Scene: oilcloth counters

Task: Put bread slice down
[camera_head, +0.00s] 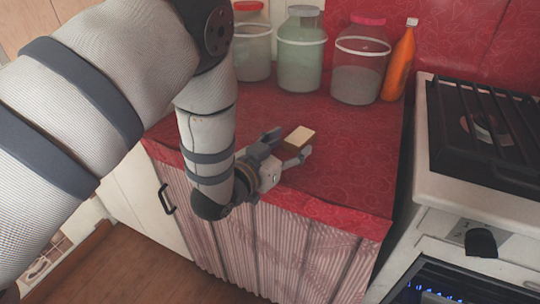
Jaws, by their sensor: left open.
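A small bread slice (299,137), pale on top with a brown edge, is at the tips of my left gripper, over the red oilcloth counter (350,150). My left gripper (285,147) reaches in over the counter's front edge, with its fingers apart on either side of the near end of the slice. I cannot tell whether the slice touches the fingers or rests fully on the counter. My right gripper is not in view.
Several lidded jars (361,64) and an orange bottle (399,62) stand at the back of the counter. A stove (485,190) with a dark grate is at the right. The counter's middle and right are clear.

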